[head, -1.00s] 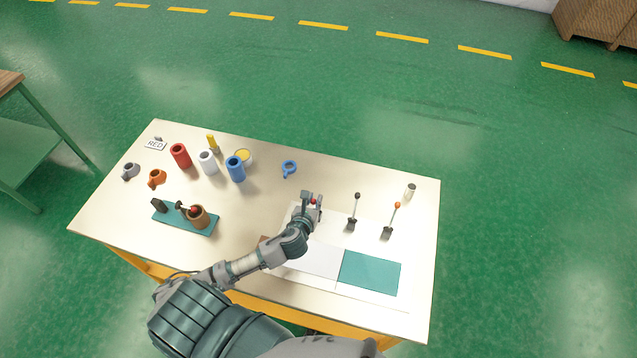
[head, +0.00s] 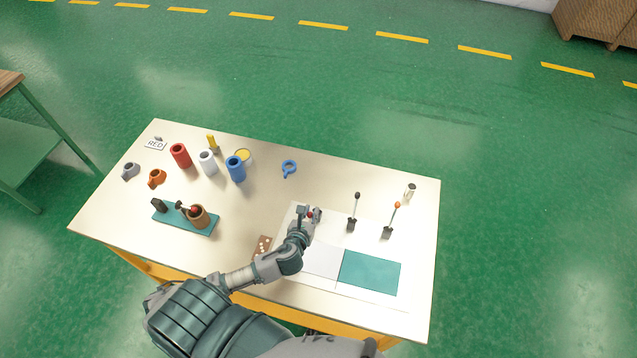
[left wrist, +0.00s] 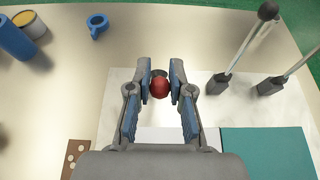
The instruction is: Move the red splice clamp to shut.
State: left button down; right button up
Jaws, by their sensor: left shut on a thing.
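The red splice clamp shows as a red ball knob (left wrist: 159,88) between my left fingers in the left wrist view. My left gripper (left wrist: 160,78) is shut on this knob. In the head view my left gripper (head: 311,213) is at the left part of the white sheet, left of two other levers. The clamp's shaft and base are hidden under the gripper, so its exact tilt cannot be told. My right gripper is in neither view.
A dark-knobbed lever (head: 351,224) and an orange-knobbed lever (head: 388,233) stand right of my gripper. A teal panel (head: 370,272) lies in front. A blue ring (head: 289,168), several cylinders and a teal fixture (head: 168,222) are to the left.

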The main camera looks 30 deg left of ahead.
pick_arm(q)
jog(key=shift+s+d+f, duration=0.15)
jog(key=shift+s+f, duration=0.4)
jog(key=shift+s, duration=0.25)
jog(key=shift+s+d+f+b, duration=0.15)
jog(key=shift+s+f+b, duration=0.05)
jog(key=shift+s+f, duration=0.5)
jog(key=shift+s+d+f+b, duration=0.15)
jog(key=shift+s+f, duration=0.45)
jog(key=shift+f, duration=0.3)
jog(key=shift+s+d+f+b, duration=0.1)
jog(key=shift+s+f+b, duration=0.3)
jog(key=shift+f, duration=0.45)
jog(key=shift+s+d+f+b, duration=0.1)
jog(key=shift+s+f+b, duration=0.3)
jog(key=shift+f, duration=0.55)
